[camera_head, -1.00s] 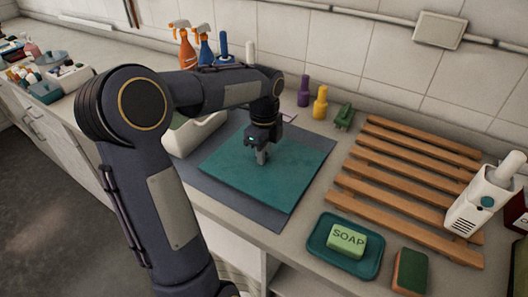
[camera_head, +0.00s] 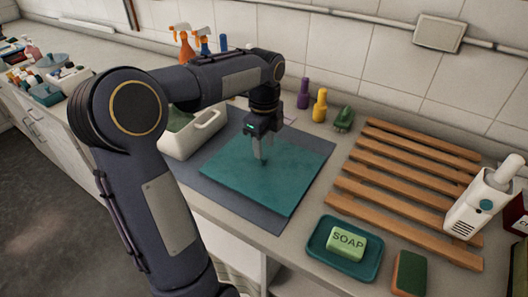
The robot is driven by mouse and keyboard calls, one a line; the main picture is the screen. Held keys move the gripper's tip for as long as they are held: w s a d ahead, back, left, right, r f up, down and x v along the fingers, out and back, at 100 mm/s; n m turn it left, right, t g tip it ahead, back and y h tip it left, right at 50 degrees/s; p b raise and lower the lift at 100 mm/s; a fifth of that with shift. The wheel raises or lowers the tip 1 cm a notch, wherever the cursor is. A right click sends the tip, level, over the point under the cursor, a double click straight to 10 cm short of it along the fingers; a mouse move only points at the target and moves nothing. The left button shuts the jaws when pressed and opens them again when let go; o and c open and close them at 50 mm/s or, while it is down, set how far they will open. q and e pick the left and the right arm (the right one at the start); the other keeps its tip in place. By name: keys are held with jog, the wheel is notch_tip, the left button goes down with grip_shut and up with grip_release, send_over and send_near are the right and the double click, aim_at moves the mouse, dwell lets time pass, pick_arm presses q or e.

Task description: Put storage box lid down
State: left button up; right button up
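A flat teal panel, which looks like the storage box lid (camera_head: 285,180), lies on a dark grey mat (camera_head: 235,198) on the counter. My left gripper (camera_head: 261,160) points down over the lid's back left part. Its fingers look close together, but I cannot tell whether they are shut, hold anything or touch the lid. A white box with a handle opening (camera_head: 206,124), perhaps the storage box, stands left of the lid, partly hidden behind my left arm. My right gripper is not in view.
A wooden slatted rack (camera_head: 400,190) lies to the right. A teal soap dish (camera_head: 317,245) with green soap and a sponge (camera_head: 409,272) are at front right. Purple (camera_head: 303,94) and yellow (camera_head: 320,105) bottles and spray bottles (camera_head: 186,45) stand along the wall.

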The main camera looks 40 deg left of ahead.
aim_at(264, 157)
pick_arm(q)
notch_tip(264, 157, up, 8)
jog(key=s+d+f+n+t+h+p, duration=0.1)
jog(key=s+d+f+n+t+h, duration=0.1)
jog(key=s+d+f+n, duration=0.2)
jog(key=s+d+f+n+t+h+p, duration=0.1)
jog(key=s+d+f+n+t, duration=0.2)
jog(key=s+d+n, duration=0.8)
jog(key=shift+s+d+f+n+t+h, duration=0.3)
jog(key=shift+s+f+n+h, duration=0.15)
jog(key=shift+s+n, duration=1.55)
